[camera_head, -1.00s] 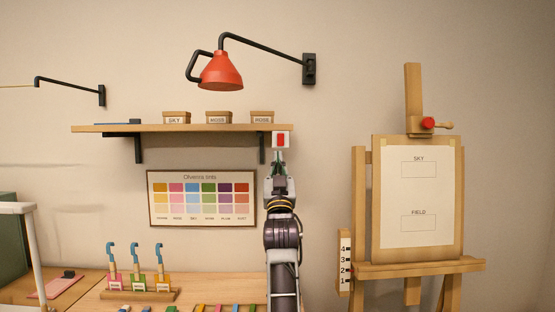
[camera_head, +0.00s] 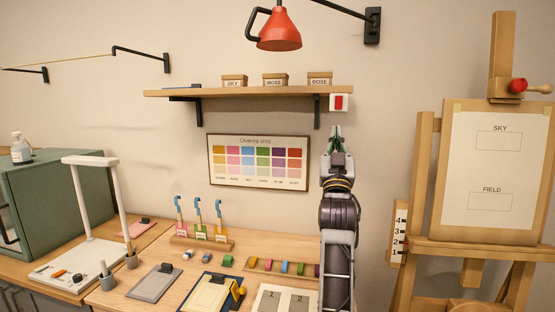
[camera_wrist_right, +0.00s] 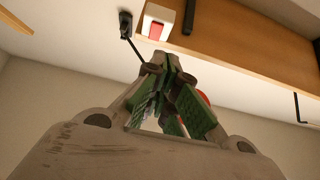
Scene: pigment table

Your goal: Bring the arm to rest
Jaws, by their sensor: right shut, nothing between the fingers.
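My right arm stands upright at the right end of the table in the head view. Its gripper (camera_head: 337,133) points up, just below a white switch box with a red rocker (camera_head: 339,102) at the shelf's right end. The gripper's green fingers are shut and empty; they also show in the right wrist view (camera_wrist_right: 172,75). There the switch box (camera_wrist_right: 158,22) appears beyond the fingertips, and a gap shows between them. My left gripper is in neither view.
A wall shelf (camera_head: 240,92) with labelled boxes is above. An easel (camera_head: 425,190) stands to the right. The table (camera_head: 250,243) holds brushes in a rack (camera_head: 203,242), a clipboard (camera_head: 210,293) and colored sticks. A red lamp (camera_head: 279,30) hangs above. Open wall lies between arm and easel.

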